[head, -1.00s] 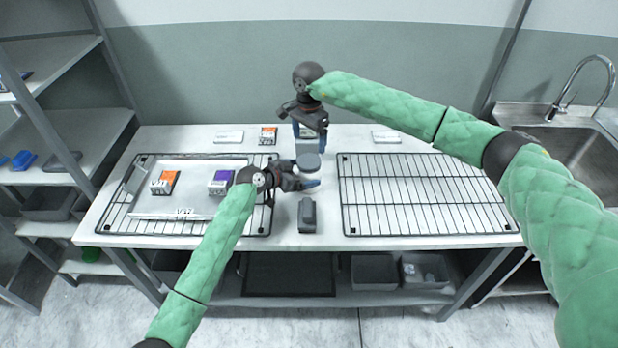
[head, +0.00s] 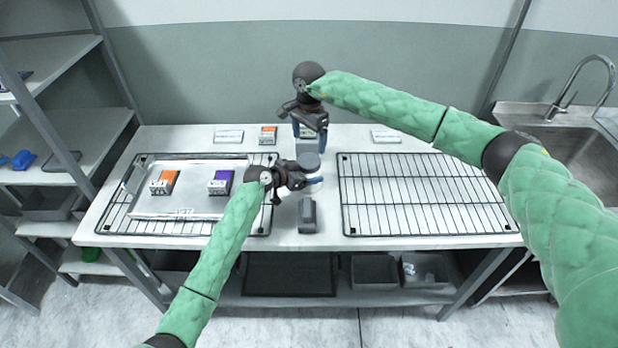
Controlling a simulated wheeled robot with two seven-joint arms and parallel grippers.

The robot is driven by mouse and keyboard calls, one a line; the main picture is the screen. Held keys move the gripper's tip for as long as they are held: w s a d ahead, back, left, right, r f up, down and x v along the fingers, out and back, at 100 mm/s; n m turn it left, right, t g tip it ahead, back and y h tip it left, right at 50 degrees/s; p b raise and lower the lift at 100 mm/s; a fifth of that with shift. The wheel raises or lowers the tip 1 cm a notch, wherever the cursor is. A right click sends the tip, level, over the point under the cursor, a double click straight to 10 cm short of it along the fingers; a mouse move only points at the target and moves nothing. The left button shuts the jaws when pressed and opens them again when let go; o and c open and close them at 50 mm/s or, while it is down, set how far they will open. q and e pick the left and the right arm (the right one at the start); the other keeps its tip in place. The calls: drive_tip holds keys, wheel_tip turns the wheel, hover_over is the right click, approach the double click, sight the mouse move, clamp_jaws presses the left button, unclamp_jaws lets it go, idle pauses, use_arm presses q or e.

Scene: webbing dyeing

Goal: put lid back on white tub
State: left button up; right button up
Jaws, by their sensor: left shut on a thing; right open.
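A white tub (head: 302,172) stands at the middle of the table, partly hidden by my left gripper. A dark grey round disc (head: 309,160) shows at its top; I cannot tell whether it is the lid or the tub's inside. My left gripper (head: 312,181) is at the tub, with its near blue finger across the front. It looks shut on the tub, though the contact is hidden. My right gripper (head: 310,130) is open and points down behind the tub, above a small grey block (head: 307,146).
A dark grey block (head: 307,214) stands in front of the tub. A wire rack (head: 425,195) lies on the right; another on the left holds a tray (head: 205,170) with orange (head: 164,182) and purple (head: 221,182) boxes. White labels and an orange box (head: 267,135) lie at the back.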

sight(309, 160)
drive_tip(key=shift+w+d+r, duration=0.1)
drive_tip(key=shift+w+r, duration=0.05)
drive_tip(key=shift+r, duration=0.1)
drive_tip(key=m, duration=0.4)
drive_tip(key=shift+f+m, duration=0.2)
drive_tip(key=shift+m, duration=0.1)
drive_tip(key=m, duration=0.4)
drive_tip(key=shift+f, duration=0.1)
drive_tip(key=shift+f, duration=3.95)
